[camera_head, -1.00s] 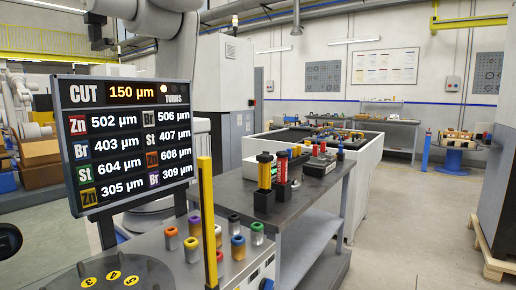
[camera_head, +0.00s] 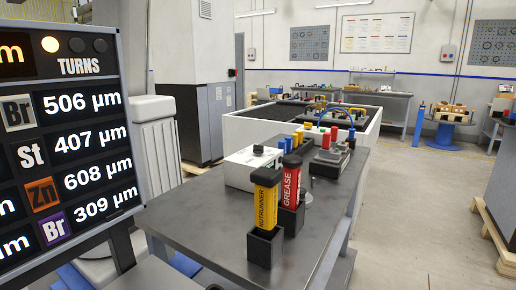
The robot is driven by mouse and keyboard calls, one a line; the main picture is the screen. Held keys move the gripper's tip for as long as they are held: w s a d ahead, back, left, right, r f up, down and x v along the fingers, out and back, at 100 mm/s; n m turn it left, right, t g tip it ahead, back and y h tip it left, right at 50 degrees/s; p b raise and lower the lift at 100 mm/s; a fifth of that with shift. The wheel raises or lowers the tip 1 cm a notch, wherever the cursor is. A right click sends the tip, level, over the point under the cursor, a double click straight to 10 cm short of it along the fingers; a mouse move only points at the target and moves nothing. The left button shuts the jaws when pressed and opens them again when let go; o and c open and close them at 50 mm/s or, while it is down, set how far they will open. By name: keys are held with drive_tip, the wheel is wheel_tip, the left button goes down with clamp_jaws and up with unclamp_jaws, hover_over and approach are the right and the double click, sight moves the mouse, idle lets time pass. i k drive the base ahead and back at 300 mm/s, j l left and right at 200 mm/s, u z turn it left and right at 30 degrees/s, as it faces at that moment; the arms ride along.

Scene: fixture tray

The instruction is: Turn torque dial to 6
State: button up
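No numbered torque dial can be made out in the current view. A white box (camera_head: 248,168) with a small black knob (camera_head: 258,149) on top stands on the grey bench (camera_head: 190,215); I cannot tell whether this knob is the torque dial, and no numbers are readable on it. A yellow cylinder marked NUTRUNNER (camera_head: 266,205) stands upright in a black holder on the bench, in front of the box. My gripper is not in view.
A red cylinder marked GREASE (camera_head: 291,185) stands beside the yellow one. A grey device (camera_head: 330,160) and several coloured pieces sit farther back. A display board (camera_head: 70,140) fills the left side. Floor at right (camera_head: 430,215) is clear.

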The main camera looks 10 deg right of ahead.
sight(259, 150)
drive_tip(key=i+l+u, duration=0.1)
drive_tip(key=u, duration=0.55)
drive_tip(key=i+l+u, duration=0.1)
drive_tip(key=l+u, duration=0.3)
drive_tip(key=l, duration=0.35)
drive_tip(key=l+u, duration=0.35)
drive_tip(key=l, duration=0.4)
